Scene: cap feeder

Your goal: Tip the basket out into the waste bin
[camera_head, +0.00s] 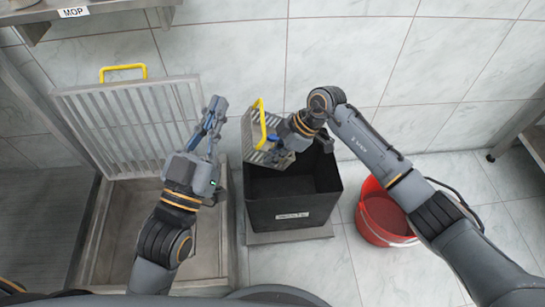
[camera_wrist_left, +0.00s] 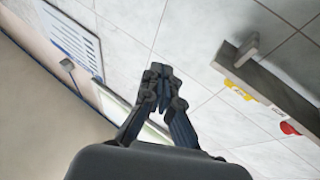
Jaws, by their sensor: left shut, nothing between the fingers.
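The basket (camera_head: 270,157) is a small grey slatted one with a yellow handle (camera_head: 261,117). It hangs tilted at the back left of the open black waste bin (camera_head: 292,212), partly over its opening. My right gripper (camera_head: 269,139) is at the handle and appears shut on it; the hand hides part of the basket. The inside of the basket cannot be made out. My left gripper (camera_head: 213,112) is shut and empty, raised to the left of the basket and apart from it. Its closed fingers also show in the left wrist view (camera_wrist_left: 160,88).
A slatted grate (camera_head: 125,122) with a yellow handle stands raised behind an open floor basin (camera_head: 120,225) on the left. A red bucket (camera_head: 382,215) stands right of the bin. A shelf marked MOP (camera_head: 95,14) is at upper left. Tiled floor is clear at front right.

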